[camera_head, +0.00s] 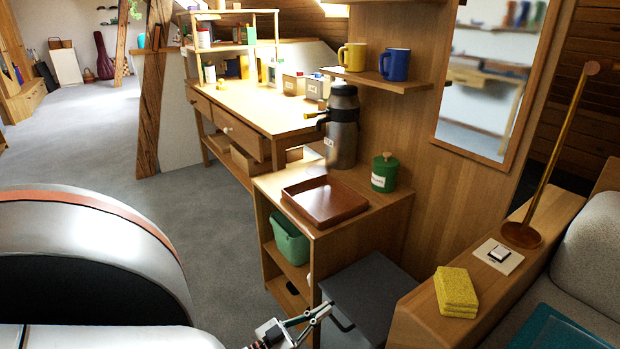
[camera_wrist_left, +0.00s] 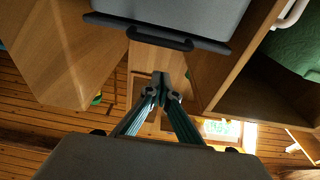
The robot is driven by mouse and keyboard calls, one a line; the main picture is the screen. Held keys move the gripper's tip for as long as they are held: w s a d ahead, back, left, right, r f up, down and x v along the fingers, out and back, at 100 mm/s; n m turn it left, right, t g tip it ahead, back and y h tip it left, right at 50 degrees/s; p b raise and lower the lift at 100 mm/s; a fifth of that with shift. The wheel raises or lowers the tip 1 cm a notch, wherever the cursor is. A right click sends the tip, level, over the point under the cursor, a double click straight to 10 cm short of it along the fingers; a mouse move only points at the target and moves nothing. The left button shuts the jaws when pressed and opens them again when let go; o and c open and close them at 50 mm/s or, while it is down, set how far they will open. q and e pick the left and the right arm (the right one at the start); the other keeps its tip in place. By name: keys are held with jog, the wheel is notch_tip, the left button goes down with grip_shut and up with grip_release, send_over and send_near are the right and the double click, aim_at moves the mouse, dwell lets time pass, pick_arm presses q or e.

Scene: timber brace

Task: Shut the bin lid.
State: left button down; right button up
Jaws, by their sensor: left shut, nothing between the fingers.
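The grey bin (camera_head: 337,332) stands between the wooden cabinet and the sofa's wooden side. Its dark lid (camera_head: 375,285) lies about level over the top; I cannot tell whether it is fully seated. A dark handle shows at the front edge. My left gripper (camera_head: 328,308) is shut and empty, at the lid's front left side near the handle. In the left wrist view, the gripper's fingertips (camera_wrist_left: 158,84) are together, below the dark handle (camera_wrist_left: 160,39) and the grey bin body (camera_wrist_left: 185,10), with a visible gap. My right gripper is out of view.
The cabinet beside the bin holds a brown tray (camera_head: 325,200), a dark dispenser (camera_head: 343,125) and a green canister (camera_head: 384,172). A green tub (camera_head: 290,240) sits on its shelf. A yellow sponge (camera_head: 456,290) lies on the sofa's wooden arm. Grey floor is free at left.

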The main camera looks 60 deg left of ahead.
pick_arm(q)
jog(key=s+f+b, duration=0.1)
jog(key=s+f, duration=0.4)
jog(key=s, duration=0.3)
jog(key=shift+s, duration=0.25)
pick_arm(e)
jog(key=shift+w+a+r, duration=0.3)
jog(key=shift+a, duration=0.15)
pick_arm(q)
jog(key=shift+d+r, duration=0.1)
